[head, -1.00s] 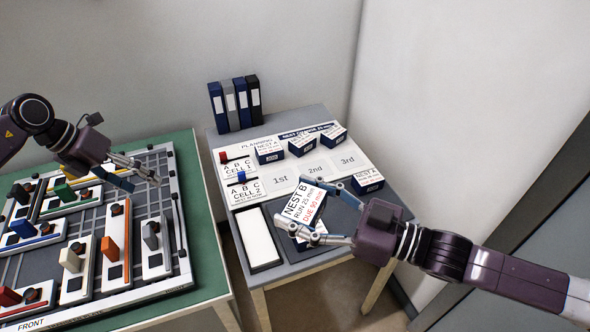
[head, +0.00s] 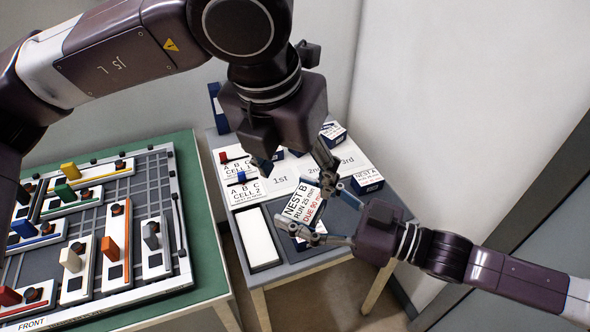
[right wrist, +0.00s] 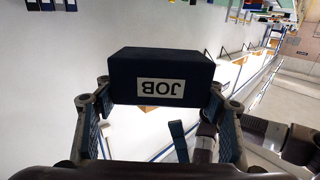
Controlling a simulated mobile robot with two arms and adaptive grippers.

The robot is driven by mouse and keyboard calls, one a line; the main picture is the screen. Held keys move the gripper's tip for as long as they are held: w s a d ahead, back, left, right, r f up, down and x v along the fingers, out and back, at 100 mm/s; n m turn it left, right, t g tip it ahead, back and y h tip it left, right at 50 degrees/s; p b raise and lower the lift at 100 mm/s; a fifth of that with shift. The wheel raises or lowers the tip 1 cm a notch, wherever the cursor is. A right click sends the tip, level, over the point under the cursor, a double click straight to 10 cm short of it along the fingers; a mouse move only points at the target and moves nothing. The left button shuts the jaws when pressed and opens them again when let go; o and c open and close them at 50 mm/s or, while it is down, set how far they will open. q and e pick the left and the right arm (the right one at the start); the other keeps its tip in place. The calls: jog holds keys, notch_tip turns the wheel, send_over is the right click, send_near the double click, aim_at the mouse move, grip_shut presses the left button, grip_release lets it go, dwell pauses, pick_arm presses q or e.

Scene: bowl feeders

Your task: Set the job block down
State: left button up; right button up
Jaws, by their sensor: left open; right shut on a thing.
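The job block (head: 300,203) has a white top reading NEST B, RUN 25 min, DUE 50 min. My right gripper (head: 310,207) is shut on it, above the dark front area of the small table. In the right wrist view the block's dark blue side with a JOB label (right wrist: 161,88) shows between the fingers. Its underside and any gap to the table are hidden. My left gripper (head: 296,176) is open and empty, over the planning board (head: 270,185), just behind the block.
Another job block marked NEST A (head: 367,181) stands at the board's right, and one (head: 333,132) at its back. A white pad (head: 258,240) lies at the table's front left. A panel with coloured handles (head: 95,235) is on the green table. My left arm hides the binders mostly.

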aim_at(303, 205)
pick_arm(q)
jog(key=x, duration=1.2)
jog(key=c, duration=1.2)
jog(key=shift+c, duration=0.8)
pick_arm(e)
jog(key=o, duration=1.3)
